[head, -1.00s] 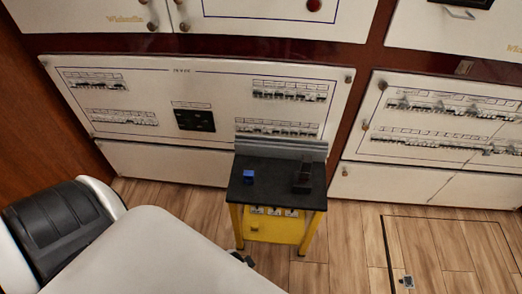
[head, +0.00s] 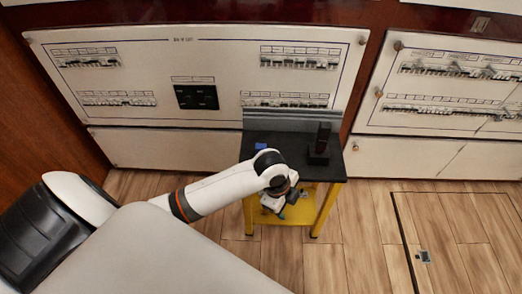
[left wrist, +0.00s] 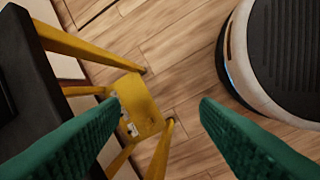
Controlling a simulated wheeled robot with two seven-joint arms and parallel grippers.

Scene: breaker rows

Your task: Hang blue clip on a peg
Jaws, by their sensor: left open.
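The blue clip (head: 261,146) is a small blue block on the black top of the yellow-legged table, near its left rear, partly hidden by my left arm. A dark stand with an upright post (head: 321,145) is on the right of the tabletop; I cannot make out a separate peg. My left gripper (head: 287,207) hangs at the front edge of the table, low over the yellow shelf. Its green fingers are apart with nothing between them in the left wrist view (left wrist: 158,104). The blue clip is not visible there. My right gripper is not in view.
The table (head: 290,146) stands before white breaker panels (head: 215,60). In the left wrist view its black top (left wrist: 30,85) and yellow legs lie close on the left. The yellow lower shelf (left wrist: 140,97) holds small white items. Wooden floor is clear on the right (head: 370,220).

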